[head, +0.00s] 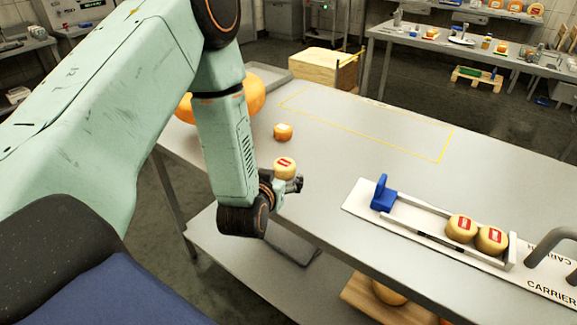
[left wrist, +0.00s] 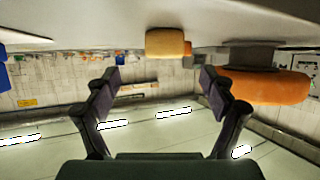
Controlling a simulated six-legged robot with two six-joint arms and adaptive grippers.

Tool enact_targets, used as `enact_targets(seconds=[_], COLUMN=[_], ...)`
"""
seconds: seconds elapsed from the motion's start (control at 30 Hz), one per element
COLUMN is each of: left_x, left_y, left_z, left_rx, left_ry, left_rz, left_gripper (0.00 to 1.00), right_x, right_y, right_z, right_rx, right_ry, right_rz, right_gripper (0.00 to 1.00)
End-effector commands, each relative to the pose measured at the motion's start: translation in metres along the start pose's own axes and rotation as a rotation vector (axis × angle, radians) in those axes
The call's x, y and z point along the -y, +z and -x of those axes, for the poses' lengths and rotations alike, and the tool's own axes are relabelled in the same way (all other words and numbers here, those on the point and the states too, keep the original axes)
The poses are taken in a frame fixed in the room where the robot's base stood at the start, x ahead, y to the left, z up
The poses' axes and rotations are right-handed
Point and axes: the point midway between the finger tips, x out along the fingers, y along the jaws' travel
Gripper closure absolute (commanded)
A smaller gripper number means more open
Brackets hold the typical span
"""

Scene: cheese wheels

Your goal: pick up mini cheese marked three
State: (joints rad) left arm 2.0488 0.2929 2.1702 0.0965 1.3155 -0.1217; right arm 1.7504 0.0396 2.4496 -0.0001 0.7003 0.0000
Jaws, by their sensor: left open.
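A mini cheese (head: 285,168) with a red label stands on the steel table near its left edge; its marking is too small to read. My left gripper (head: 289,186) is open beside it, on the near side in the head view. In the left wrist view, which looks upside down, a pale yellow mini cheese (left wrist: 164,43) lies beyond the open, empty fingers (left wrist: 157,78). An orange mini cheese (head: 283,132) stands farther back. Two more red-labelled mini cheeses (head: 461,229) (head: 491,240) sit in the white carrier (head: 358,199). My right gripper is not in view.
A large orange wheel (head: 254,95) is partly behind my left arm; it shows in the left wrist view (left wrist: 262,87). A wooden block (head: 322,66) stands past the table's far end. The yellow-outlined area (head: 365,125) is bare. A blue piece (head: 383,195) stands on the carrier.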

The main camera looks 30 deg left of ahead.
Motion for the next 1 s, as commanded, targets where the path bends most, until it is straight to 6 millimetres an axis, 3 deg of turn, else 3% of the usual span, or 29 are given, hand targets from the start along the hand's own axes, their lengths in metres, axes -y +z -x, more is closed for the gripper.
enact_targets(seconds=[0.37, 0.7, 1.0], left_x=[0.004, 0.005, 0.004], left_y=[0.0, 0.003, 0.002], left_z=[-0.028, -0.07, -0.077], left_rx=[-0.013, -0.011, -0.01], left_ry=[-0.004, -0.003, -0.003], left_rz=[-0.007, -0.007, -0.007], left_gripper=[0.17, 0.17, 0.17], right_x=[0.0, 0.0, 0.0], right_y=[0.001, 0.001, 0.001], right_z=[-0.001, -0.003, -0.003], right_rx=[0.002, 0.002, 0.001], right_ry=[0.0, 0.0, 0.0], right_rz=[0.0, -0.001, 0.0], right_gripper=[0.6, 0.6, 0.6])
